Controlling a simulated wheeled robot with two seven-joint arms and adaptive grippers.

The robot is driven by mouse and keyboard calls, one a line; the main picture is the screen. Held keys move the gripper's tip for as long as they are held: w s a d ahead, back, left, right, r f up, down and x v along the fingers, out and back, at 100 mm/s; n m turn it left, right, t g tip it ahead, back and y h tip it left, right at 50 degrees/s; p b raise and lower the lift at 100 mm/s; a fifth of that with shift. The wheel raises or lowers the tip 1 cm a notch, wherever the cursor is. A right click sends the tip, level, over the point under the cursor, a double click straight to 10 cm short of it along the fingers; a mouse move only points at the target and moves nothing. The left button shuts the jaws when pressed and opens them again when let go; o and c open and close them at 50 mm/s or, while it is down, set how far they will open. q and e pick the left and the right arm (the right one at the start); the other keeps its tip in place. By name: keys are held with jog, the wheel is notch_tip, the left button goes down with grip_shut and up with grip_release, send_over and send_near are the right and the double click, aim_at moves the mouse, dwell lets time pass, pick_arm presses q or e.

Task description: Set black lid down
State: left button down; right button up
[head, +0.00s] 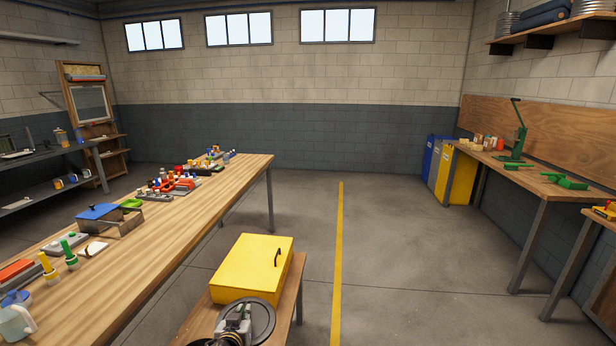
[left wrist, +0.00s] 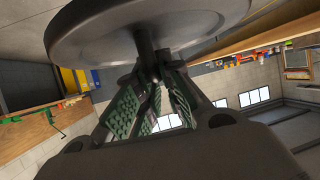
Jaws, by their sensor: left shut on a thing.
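The black lid (head: 263,320) is a round dark disc at the bottom of the head view, in front of the yellow box. My left gripper (head: 240,316) is over it, partly covering it. In the left wrist view the lid (left wrist: 120,28) fills the top, and the green-padded fingers of the left gripper (left wrist: 155,80) are shut on its central knob. I cannot tell whether the lid touches the wooden surface below. My right gripper is not in view.
A yellow box (head: 250,262) with a dark handle stands on a small wooden bench (head: 291,300), just behind the lid. The long wooden table (head: 165,238) to the left holds many tools and containers. Open floor (head: 400,260) lies to the right, beyond a yellow line.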

aim_at(263, 322)
pick_arm(q)
jog(key=d+f+b, duration=0.2)
jog(key=d, duration=0.1)
jog(key=d+f+b, duration=0.1)
jog(key=d, duration=0.1)
jog(key=shift+s+d, duration=0.2)
jog(key=shift+s, duration=0.15)
jog(key=s+d+f+b, duration=0.1)
jog(key=d+f+b, duration=0.5)
jog(key=b, duration=0.1)
jog(key=shift+s+d+f+b, duration=0.15)
jog(key=shift+d+f+b, duration=0.1)
jog(key=shift+b, duration=0.15)
